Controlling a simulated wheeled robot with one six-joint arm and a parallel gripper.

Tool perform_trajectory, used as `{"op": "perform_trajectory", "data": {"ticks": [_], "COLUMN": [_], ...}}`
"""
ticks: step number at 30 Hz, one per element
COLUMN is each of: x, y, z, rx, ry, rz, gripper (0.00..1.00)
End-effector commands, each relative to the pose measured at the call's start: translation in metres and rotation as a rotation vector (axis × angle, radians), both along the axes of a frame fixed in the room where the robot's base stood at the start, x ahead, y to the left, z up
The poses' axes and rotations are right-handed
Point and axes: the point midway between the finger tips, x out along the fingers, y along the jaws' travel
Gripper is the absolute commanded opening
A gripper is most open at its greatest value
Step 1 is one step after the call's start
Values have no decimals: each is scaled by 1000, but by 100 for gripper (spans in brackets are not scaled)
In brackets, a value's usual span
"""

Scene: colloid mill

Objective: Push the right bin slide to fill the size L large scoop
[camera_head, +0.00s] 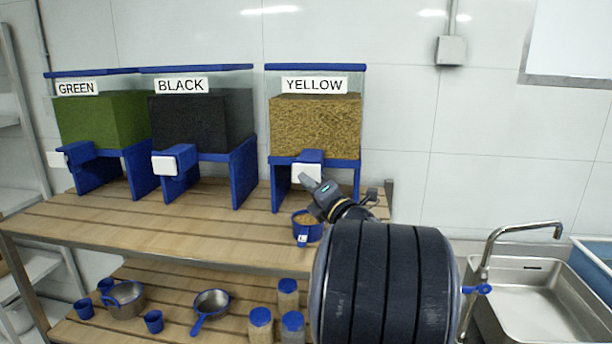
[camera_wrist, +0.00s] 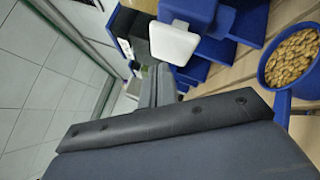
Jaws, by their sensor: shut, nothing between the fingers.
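The right bin (camera_head: 315,125) is labelled YELLOW and holds yellow grain above a blue stand. Its slide has a white plate (camera_head: 306,173) at the front, which also shows in the wrist view (camera_wrist: 173,43). The blue scoop (camera_head: 307,228), with a small L label, sits on the shelf under the right bin. It holds yellow-brown grain, seen clearly in the wrist view (camera_wrist: 293,62). My gripper (camera_head: 312,185) is shut and empty, its tip close to the slide's white plate. I cannot tell whether it touches the plate. My arm hides part of the shelf's right end.
The GREEN bin (camera_head: 101,120) and BLACK bin (camera_head: 200,122) stand to the left on the same wooden shelf (camera_head: 200,225). Pots, cups and blue-lidded jars (camera_head: 261,325) are on the lower shelf. A sink (camera_head: 535,295) with a tap is at the right.

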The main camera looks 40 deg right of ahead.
Motion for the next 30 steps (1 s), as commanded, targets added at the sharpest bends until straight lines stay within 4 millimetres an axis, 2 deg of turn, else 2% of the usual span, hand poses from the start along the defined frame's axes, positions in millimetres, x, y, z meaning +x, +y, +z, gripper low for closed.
{"op": "perform_trajectory", "data": {"ticks": [30], "x": [7], "y": [-8], "z": [0], "rx": [0], "ry": [0], "rz": [0], "gripper": [0]}}
